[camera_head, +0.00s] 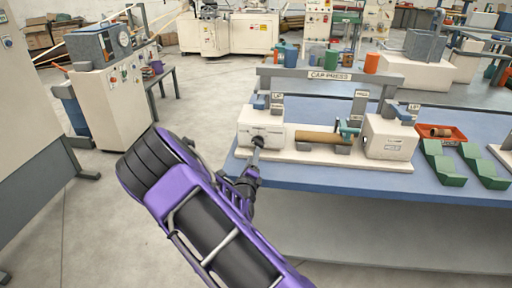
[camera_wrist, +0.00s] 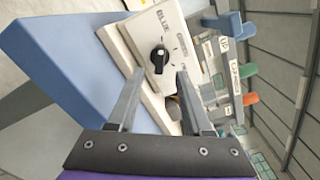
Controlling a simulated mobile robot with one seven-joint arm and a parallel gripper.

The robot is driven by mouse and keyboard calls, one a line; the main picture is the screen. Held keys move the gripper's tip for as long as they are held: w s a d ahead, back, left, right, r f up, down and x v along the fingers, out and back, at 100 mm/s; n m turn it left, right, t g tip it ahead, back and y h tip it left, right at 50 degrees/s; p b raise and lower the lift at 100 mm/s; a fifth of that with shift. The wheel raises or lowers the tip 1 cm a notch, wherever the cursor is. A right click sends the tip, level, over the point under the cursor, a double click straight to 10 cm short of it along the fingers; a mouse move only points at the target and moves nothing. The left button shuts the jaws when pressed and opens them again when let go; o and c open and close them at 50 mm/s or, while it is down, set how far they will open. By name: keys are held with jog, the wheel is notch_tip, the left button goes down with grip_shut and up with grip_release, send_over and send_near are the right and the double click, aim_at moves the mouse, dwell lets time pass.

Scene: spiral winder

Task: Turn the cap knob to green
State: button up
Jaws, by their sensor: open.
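The cap knob (camera_wrist: 158,60) is a black knob on the face of a white box (camera_head: 248,123) at the left end of a press on the blue table. In the wrist view, the labels BLUE (camera_wrist: 164,20) and GREEN (camera_wrist: 182,44) are printed beside it, with a third label partly hidden by a finger. Its pale mark seems to face the BLUE side, but I cannot tell exactly. My gripper (camera_wrist: 159,71) is open and empty, its fingertips on either side of the knob in the picture. I see no contact.
The white box shares a pale base (camera_head: 330,162) with a brown cylinder (camera_head: 310,137) and a second white box (camera_head: 390,138). A sign reading CAP PRESS (camera_head: 330,76) spans above. Green trays (camera_head: 442,166) and a red tray (camera_head: 440,133) sit at right. Open floor lies left.

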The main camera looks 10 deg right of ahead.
aim_at(256, 144)
jog(key=x, duration=0.7)
jog(key=shift+w+b, duration=0.25)
jog(key=shift+b, duration=0.05)
grip_shut()
